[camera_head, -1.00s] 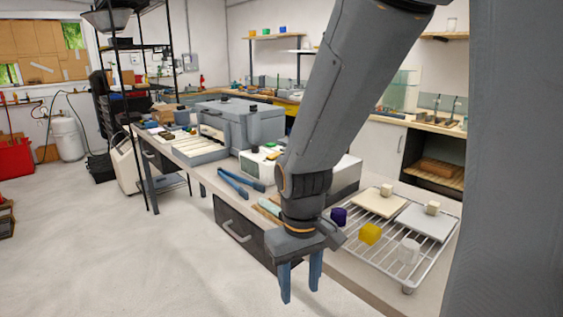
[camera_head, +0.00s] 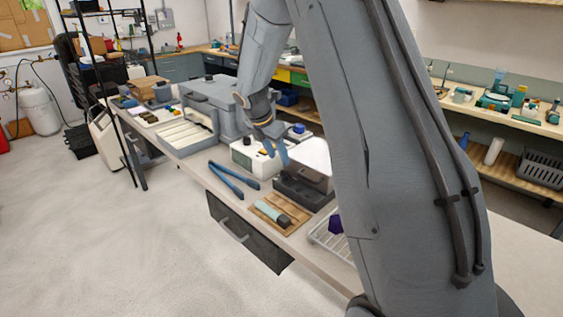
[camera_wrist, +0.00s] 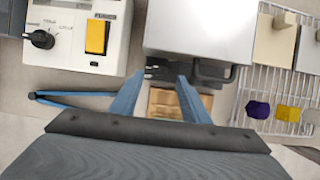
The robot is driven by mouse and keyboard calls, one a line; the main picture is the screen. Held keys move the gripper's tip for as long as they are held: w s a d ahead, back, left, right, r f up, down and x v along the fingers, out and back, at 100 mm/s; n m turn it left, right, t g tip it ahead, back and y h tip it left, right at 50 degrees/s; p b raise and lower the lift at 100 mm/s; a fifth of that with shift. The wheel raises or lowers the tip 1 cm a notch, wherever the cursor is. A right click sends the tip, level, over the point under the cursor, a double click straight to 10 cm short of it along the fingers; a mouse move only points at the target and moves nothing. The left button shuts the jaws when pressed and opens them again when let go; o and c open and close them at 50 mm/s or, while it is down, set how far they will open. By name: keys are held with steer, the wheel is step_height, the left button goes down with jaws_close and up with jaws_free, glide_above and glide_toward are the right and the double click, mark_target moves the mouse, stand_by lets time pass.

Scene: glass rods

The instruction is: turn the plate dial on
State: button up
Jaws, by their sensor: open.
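A white control box (camera_head: 246,158) stands on the bench; the wrist view shows it at the upper left. On it, a black dial knob (camera_wrist: 40,38) sits at the left, beside an orange-yellow switch (camera_wrist: 97,37). A plate with a pale flat top (camera_wrist: 200,28) is right of the box, over a dark body (camera_head: 302,191). My gripper (camera_wrist: 162,80) is open and empty, its blue fingers apart. In the head view my gripper (camera_head: 275,150) is in front of the box's right part. The dial is well left of the fingers in the wrist view.
Blue tongs (camera_head: 232,180) lie on the bench left of a wooden board (camera_head: 262,213) with a pale-handled tool. A wire rack (camera_wrist: 240,110) with purple and yellow blocks is at the right. A large grey machine (camera_head: 215,100) stands beyond the box.

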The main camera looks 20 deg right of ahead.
mark_target(284, 171)
steer(key=p+x, duration=0.1)
steer(key=x, duration=0.5)
steer(key=shift+f+p, duration=0.3)
steer(key=shift+p, duration=0.05)
